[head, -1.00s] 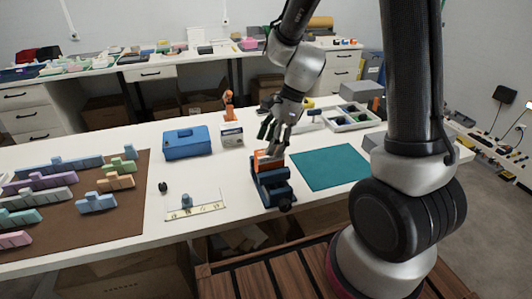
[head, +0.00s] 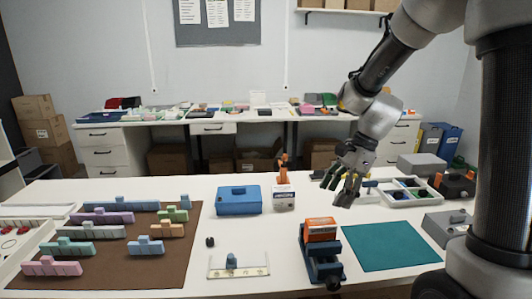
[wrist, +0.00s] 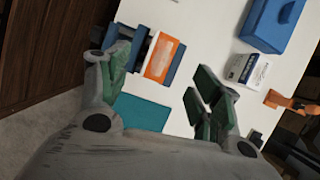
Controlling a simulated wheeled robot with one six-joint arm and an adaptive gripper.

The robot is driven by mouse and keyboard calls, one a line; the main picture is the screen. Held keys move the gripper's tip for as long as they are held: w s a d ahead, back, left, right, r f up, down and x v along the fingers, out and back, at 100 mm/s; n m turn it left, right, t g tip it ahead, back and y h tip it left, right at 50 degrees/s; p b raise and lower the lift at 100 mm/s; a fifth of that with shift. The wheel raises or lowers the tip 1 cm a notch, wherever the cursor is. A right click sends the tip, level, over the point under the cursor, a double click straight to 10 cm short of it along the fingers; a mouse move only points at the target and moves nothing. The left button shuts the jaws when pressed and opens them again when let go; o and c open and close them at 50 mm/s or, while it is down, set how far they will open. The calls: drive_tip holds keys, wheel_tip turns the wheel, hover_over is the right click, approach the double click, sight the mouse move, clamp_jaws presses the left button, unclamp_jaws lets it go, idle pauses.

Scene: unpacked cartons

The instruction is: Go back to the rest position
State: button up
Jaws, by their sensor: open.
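My gripper (head: 340,187) is open and empty, raised above the white table to the right of the middle in the head view. In the wrist view its green-padded fingers (wrist: 160,88) stand wide apart. An orange and white box (head: 320,230) rests in a dark blue vise-like holder (head: 322,268) on the table, below and a little left of my gripper. In the wrist view the orange box (wrist: 161,57) shows beyond the fingers, apart from them.
A teal mat (head: 390,247) lies right of the holder. A blue toolbox (head: 238,200), a small white box (head: 284,198) and an orange figure (head: 283,170) stand behind. A brown mat (head: 165,270) bears several coloured blocks. A divided tray (head: 408,192) stands at the right.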

drive_tip(key=s+d+r+n+t+h, duration=0.2)
drive_tip(key=s+d+r+n, duration=0.4)
drive_tip(key=s+n, duration=0.2)
drive_tip(key=s+d+r+n+t+h, duration=0.2)
drive_tip(key=s+d+r+n, duration=0.3)
drive_tip(key=s+n, duration=0.3)
drive_tip(key=s+r, duration=0.1)
drive_tip(key=s, duration=0.2)
drive_tip(key=shift+d+n, duration=0.3)
drive_tip(key=shift+d, duration=0.05)
